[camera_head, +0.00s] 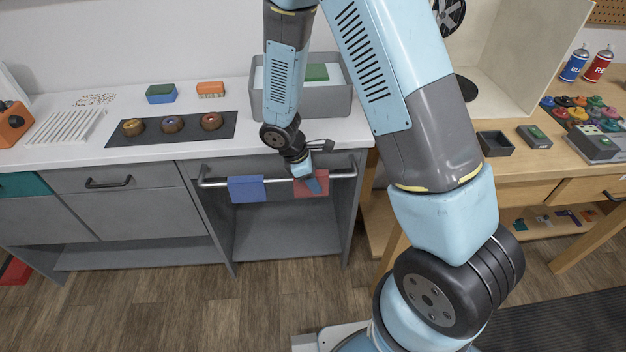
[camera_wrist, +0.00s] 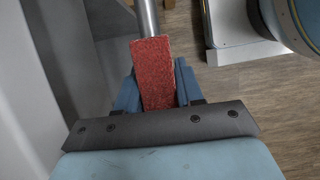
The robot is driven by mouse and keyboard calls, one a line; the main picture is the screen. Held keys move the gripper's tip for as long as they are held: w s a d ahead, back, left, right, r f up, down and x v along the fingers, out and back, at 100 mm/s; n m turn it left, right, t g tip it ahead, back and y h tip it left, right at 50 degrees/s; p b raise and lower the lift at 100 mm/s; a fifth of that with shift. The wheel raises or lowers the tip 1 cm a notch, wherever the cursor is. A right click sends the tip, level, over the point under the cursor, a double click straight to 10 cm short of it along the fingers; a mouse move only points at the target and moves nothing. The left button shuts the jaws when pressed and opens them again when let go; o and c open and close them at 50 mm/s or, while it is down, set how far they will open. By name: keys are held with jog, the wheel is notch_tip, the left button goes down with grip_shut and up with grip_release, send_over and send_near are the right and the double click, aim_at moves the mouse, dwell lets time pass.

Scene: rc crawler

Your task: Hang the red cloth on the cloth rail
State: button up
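The red cloth (camera_head: 323,180) hangs draped over the cloth rail (camera_head: 270,179) toward its right end, in front of the open grey cabinet. In the wrist view the red cloth (camera_wrist: 153,72) lies between my blue fingers, and the metal rail (camera_wrist: 148,18) runs on beyond it. My gripper (camera_head: 312,184) points down at the rail, one finger in front of the cloth; it also shows in the wrist view (camera_wrist: 157,88). The fingers stand close on both sides of the cloth; whether they press on it I cannot tell. Part of the cloth is hidden by my gripper.
A blue cloth (camera_head: 245,189) hangs on the same rail to the left. Above are the white counter (camera_head: 60,160), a grey bin (camera_head: 337,98) and a dark tray (camera_head: 180,131) with several round pieces. A wooden workbench (camera_head: 525,165) stands at right. The floor in front is clear.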

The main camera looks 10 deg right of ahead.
jog(key=o, duration=0.5)
jog(key=v, duration=1.3)
jog(key=shift+w+a+r, duration=0.1)
jog(key=shift+a+r, duration=0.05)
jog(key=shift+r, duration=0.1)
jog(key=s+d+r+m+t+y, duration=0.1)
jog(key=s+d+r+m, duration=0.1)
jog(key=d+r+m, duration=0.35)
jog(key=s+d+r+m+t+y, duration=0.1)
jog(key=s+d+r+m, duration=0.15)
jog(key=d+r, duration=0.6)
jog(key=shift+s+d+r+m+t+y, duration=0.4)
jog(key=shift+s+d+r+m+t, duration=0.4)
jog(key=shift+s+r+m, duration=1.1)
jog(key=shift+s+d+r+m+t+y, duration=0.45)
jog(key=shift+s+d+r+m, duration=0.75)
jog(key=shift+s+r, duration=1.3)
jog(key=shift+s+d+r+m+t+y, duration=0.35)
jog(key=shift+s+d+r+m+t, duration=0.4)
jog(key=shift+s+r+m, duration=1.15)
jog(key=shift+s+d+r+n, duration=0.1)
jog(key=shift+s+r+n, duration=0.2)
